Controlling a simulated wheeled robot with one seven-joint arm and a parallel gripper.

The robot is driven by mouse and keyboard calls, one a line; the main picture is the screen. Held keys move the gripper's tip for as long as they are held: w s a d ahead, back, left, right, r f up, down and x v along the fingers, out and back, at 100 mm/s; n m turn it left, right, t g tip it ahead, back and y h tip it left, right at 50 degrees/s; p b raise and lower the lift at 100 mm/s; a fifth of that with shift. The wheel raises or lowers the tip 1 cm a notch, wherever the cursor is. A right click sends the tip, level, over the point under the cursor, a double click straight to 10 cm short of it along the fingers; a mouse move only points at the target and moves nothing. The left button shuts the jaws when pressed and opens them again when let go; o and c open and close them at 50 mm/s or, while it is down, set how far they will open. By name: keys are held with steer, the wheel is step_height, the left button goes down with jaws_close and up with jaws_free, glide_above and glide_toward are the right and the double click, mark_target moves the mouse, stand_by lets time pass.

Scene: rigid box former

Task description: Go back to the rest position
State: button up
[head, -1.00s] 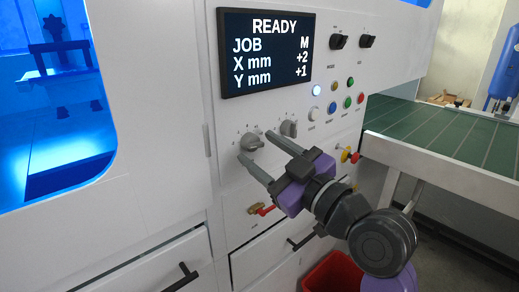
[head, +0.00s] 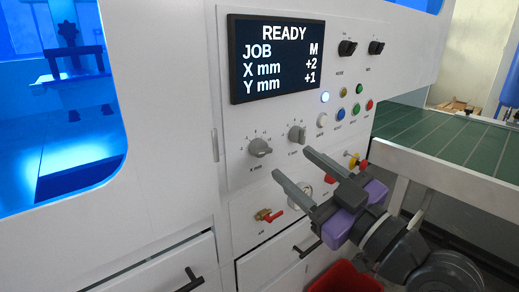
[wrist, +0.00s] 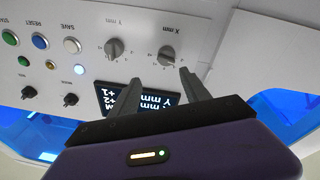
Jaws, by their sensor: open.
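My gripper (head: 293,172) is open and empty in front of the machine's control panel. Its two grey fingers point at the panel, below and to the right of the two grey knobs. The X mm knob (head: 260,147) and the Y mm knob (head: 297,134) show clear of the fingers. In the wrist view the picture is upside down, with the fingers (wrist: 160,103) in front of the screen and the X mm knob (wrist: 167,54) and Y mm knob (wrist: 114,48) beyond them. The screen (head: 277,58) reads READY, JOB M, X mm +2, Y mm +1.
Several coloured buttons (head: 339,116) and two black switches (head: 347,47) sit above the gripper. A red-handled valve (head: 269,215) and drawers with black handles (head: 190,280) are below. A green conveyor (head: 440,133) stands at right, a red bin (head: 345,278) below.

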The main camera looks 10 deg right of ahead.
steer(key=s+d+m+t+h, duration=0.2)
steer(key=d+m+t+h, duration=0.2)
steer(key=d+m+h, duration=0.15)
steer(key=s+d+f+m+h, duration=0.4)
steer(key=s+f+m, duration=0.3)
steer(key=f, duration=0.5)
steer(key=s+a+f+n+g, duration=0.15)
steer(key=s+f, duration=0.35)
steer(key=s, duration=0.5)
steer(key=s+a+f+g, duration=0.1)
steer(key=s+f+g, duration=0.2)
steer(key=s+f, duration=0.45)
steer(key=s+a+f+n+g, duration=0.15)
steer(key=s+f, duration=0.25)
steer(key=s, duration=0.7)
step_height(320, 180, up, 13)
steer(key=g+p, duration=0.1)
steer(key=p, duration=1.2)
steer(key=shift+s+d+r, duration=0.15)
steer(key=shift+d, duration=0.25)
